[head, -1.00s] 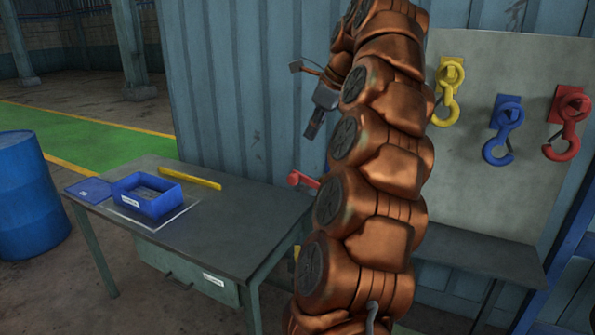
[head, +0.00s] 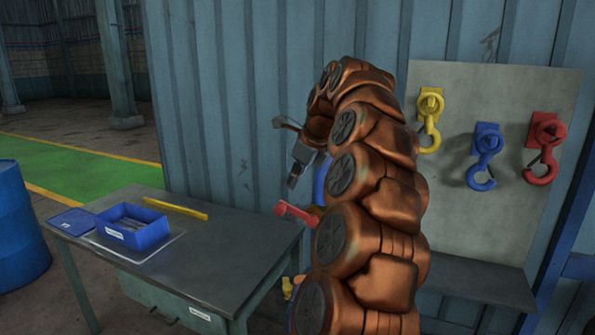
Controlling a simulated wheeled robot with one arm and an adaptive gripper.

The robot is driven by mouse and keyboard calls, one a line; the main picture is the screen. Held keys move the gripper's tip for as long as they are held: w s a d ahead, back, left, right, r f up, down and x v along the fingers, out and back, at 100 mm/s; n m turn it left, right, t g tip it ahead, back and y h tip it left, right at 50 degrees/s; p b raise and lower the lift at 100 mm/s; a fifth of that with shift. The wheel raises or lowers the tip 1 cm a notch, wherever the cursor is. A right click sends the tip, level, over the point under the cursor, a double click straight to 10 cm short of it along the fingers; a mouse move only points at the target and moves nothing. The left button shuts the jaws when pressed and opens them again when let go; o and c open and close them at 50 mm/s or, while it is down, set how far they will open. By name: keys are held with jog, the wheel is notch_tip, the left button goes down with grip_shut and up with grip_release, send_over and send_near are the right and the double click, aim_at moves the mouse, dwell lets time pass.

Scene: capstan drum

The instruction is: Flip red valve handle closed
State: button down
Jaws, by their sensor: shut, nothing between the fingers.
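The red valve handle (head: 295,213) sticks out to the left from behind my arm, just past the table's right end. It slopes slightly down to the right, and its right end and the valve body are largely hidden by my arm. My gripper (head: 292,182) is shut and empty, pointing down. In the picture it is just above the handle's left part, with a small gap between them. I cannot tell the depth between them.
A grey table (head: 225,245) stands at left, bearing a blue bin (head: 135,237) and a yellow bar (head: 175,208). A blue drum (head: 18,225) is at far left. Yellow, blue (head: 486,150) and red (head: 543,155) hooks hang on a panel at right.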

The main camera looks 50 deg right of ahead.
aim_at(281, 207)
jog(key=shift+p+x, duration=1.3)
jog(key=shift+x, duration=2.4)
jog(key=shift+f, duration=0.1)
